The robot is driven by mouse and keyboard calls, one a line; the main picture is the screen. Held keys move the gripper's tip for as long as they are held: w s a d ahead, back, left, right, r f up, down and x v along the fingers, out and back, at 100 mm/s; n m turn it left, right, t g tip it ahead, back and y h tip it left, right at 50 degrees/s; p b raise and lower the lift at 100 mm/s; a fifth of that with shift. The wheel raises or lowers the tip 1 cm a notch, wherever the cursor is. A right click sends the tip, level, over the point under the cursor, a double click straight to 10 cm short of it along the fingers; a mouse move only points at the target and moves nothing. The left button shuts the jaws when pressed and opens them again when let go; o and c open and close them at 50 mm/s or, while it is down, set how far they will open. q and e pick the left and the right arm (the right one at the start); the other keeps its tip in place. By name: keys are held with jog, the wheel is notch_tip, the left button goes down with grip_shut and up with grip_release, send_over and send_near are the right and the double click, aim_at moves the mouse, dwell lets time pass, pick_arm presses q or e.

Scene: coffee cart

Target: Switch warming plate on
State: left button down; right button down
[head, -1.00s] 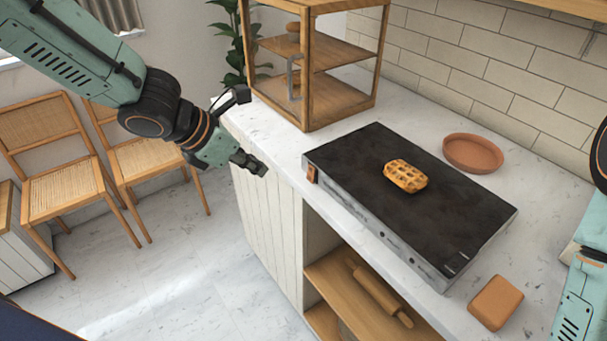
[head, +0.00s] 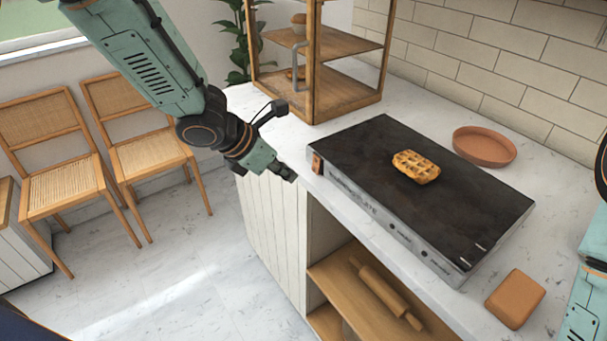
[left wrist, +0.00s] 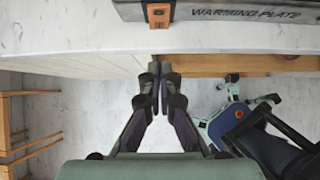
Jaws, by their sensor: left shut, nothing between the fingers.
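The warming plate (head: 380,170) is a flat black slab with a grey front side, lying on the white counter. A waffle (head: 416,167) rests on top of it. A small orange-brown switch (head: 316,163) sits at the left end of its front side. The switch also shows in the left wrist view (left wrist: 158,13), near the top, left of the lettering "WARMING PLATE". My left gripper (head: 288,175) is shut and empty, just off the counter's front edge, left of and below the switch, apart from it. Its fingers (left wrist: 154,85) point toward the switch. My right gripper is out of view.
A wooden shelf cabinet (head: 315,60) stands behind the plate's left end. A terracotta dish (head: 484,146) and a brown block (head: 515,299) lie on the counter. A rolling pin (head: 385,292) lies on the shelf below. Two chairs (head: 60,165) stand at left.

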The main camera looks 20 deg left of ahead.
aim_at(315, 174)
pick_arm(q)
jog(key=w+d, duration=0.1)
jog(key=w+d+p, duration=0.1)
jog(key=shift+w+f, duration=0.3)
jog(key=shift+f, duration=0.1)
jog(key=shift+w+d+f, duration=0.1)
jog(key=shift+w+d, duration=0.3)
jog(key=shift+w, duration=0.05)
jog(key=shift+w+d+f, duration=0.1)
jog(key=shift+w+f, duration=0.1)
jog(key=shift+w, duration=0.05)
jog(key=shift+r, duration=0.2)
